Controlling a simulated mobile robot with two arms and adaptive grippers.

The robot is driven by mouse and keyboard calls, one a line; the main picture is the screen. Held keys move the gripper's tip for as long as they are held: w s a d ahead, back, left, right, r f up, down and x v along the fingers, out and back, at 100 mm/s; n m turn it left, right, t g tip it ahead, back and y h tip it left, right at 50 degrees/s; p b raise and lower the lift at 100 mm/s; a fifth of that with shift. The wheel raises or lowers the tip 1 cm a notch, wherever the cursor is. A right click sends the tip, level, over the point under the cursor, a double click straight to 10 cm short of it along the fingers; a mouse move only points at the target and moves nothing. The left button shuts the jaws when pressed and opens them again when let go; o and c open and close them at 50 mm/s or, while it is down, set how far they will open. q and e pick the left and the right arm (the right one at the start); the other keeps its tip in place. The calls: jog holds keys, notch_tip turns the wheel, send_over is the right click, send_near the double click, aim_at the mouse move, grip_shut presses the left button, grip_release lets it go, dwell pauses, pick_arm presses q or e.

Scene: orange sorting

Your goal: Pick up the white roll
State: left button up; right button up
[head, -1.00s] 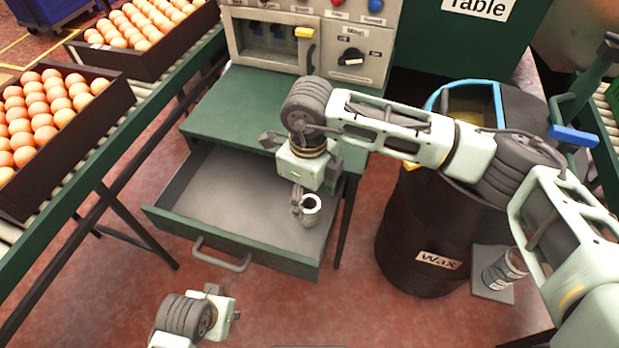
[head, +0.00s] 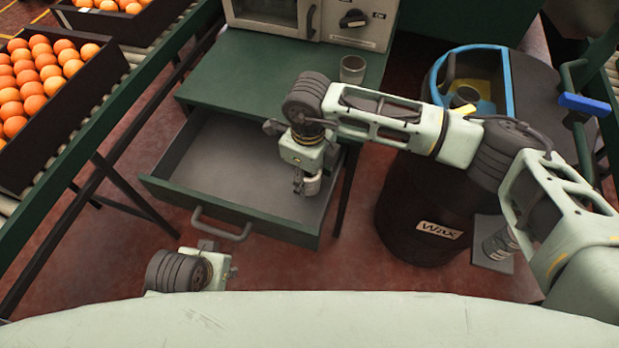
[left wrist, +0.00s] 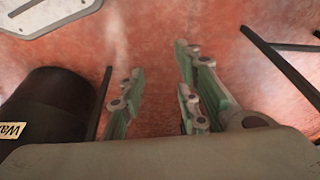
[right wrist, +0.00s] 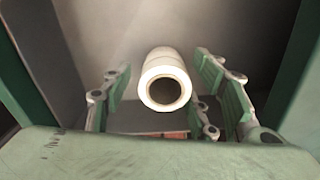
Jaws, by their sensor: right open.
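The white roll (right wrist: 163,60) lies between the fingers of my right gripper (right wrist: 166,100) in the right wrist view, its round hollow end facing the camera. I see gaps beside it, and the fingers are open. In the head view the roll (head: 313,186) is partly hidden at the tip of my right gripper (head: 303,184), inside the open drawer's right side. Whether it touches the drawer floor is hard to tell. My left gripper (head: 234,272) is in front of the drawer; the left wrist view shows its fingers (left wrist: 150,75) apart and empty above the red floor.
The open grey drawer (head: 215,165) has a green front with a handle (head: 222,228). A small grey cup-like thing (head: 352,68) stands on the green tabletop (head: 240,75). A black wax barrel (head: 405,215) stands to the right. Orange crates (head: 80,105) line the left conveyor.

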jog(key=c, duration=1.1)
jog(key=shift+r, duration=0.1)
jog(key=shift+c, duration=0.2)
